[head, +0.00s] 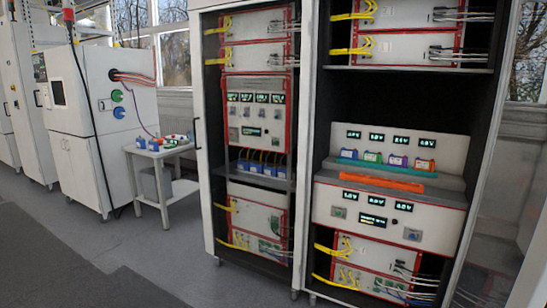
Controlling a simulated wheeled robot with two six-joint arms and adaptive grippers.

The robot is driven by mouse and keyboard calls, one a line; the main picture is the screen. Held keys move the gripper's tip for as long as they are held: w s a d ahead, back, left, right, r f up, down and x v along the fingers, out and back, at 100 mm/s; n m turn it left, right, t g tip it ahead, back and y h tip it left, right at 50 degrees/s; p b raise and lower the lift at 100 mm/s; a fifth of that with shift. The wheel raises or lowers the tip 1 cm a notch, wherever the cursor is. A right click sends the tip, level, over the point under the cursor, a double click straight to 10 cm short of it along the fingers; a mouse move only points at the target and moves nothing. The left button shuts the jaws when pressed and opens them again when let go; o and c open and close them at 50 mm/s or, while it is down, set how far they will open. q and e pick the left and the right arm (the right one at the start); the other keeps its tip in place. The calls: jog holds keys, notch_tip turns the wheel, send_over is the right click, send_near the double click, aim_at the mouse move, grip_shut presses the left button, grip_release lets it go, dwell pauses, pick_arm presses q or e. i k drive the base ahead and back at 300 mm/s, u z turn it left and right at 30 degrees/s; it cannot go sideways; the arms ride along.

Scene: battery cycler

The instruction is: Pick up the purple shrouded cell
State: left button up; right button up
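The purple shrouded cell (397,161) stands in a row of small cells on a shelf ledge in the right-hand rack. It is small at this distance. A green cell (373,157) stands to its left and a red-orange cell (425,164) to its right. A blue cell (349,154) is at the left end of the row. Neither of my grippers shows in the head view.
An orange bar (381,179) and a teal strip (360,164) run along the ledge near the cells. The left rack (258,145) holds blue cells (262,168). A small white table (160,152) stands left of it. Grey floor in front is clear.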

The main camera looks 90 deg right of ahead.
aim_at(397, 161)
jog(key=z, duration=2.6)
jog(key=i, duration=2.85)
jog(key=z, duration=1.15)
jog(key=i, duration=1)
jog(key=z, duration=0.05)
